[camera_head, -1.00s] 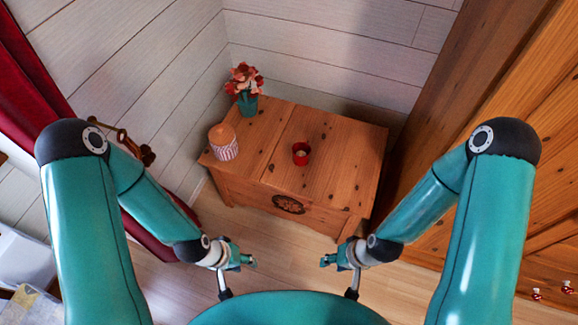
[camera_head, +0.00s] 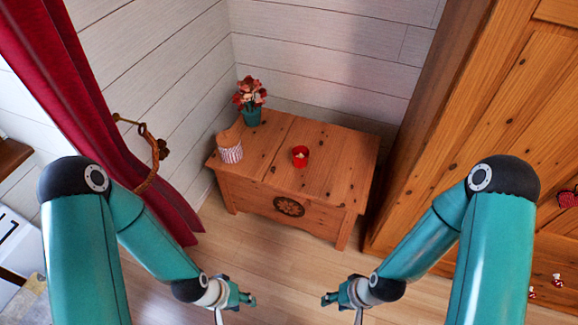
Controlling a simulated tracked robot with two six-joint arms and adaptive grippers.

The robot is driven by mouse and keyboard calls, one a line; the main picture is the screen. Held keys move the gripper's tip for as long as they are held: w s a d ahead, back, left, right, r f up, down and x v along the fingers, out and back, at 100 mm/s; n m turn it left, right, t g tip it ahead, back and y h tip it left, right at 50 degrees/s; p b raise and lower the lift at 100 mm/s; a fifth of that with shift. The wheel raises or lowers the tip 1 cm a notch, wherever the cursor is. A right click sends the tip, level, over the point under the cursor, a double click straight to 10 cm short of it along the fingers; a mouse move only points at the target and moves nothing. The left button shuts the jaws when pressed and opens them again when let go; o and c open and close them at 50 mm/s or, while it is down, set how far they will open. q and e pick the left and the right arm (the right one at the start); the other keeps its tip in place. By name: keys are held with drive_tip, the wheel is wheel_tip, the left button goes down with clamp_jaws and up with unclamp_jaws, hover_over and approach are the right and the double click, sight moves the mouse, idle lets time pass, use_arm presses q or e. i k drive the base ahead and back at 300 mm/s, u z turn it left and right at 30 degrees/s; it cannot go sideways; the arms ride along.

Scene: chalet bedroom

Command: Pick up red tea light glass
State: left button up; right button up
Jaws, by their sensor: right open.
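The red tea light glass (camera_head: 300,157) stands upright on the top of the wooden chest (camera_head: 340,160), a little right of its middle. A pale candle shows inside it. My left gripper (camera_head: 250,299) is in front of the chest, low in the picture, pointing right; whether its jaws are open is too small to tell. My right gripper (camera_head: 326,300) is open and empty, pointing left, also in front of the chest. Both grippers are well apart from the glass.
A teal pot with red flowers (camera_head: 250,102) stands at the chest's back left corner. A striped cup-like holder (camera_head: 230,150) stands at its left edge. A red curtain (camera_head: 120,130) hangs at left, a wooden wardrobe (camera_head: 470,130) stands at right. The chest top around the glass is clear.

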sight(298, 163)
drive_tip(key=z, duration=0.15)
drive_tip(key=i, duration=1.4)
drive_tip(key=u, duration=0.1)
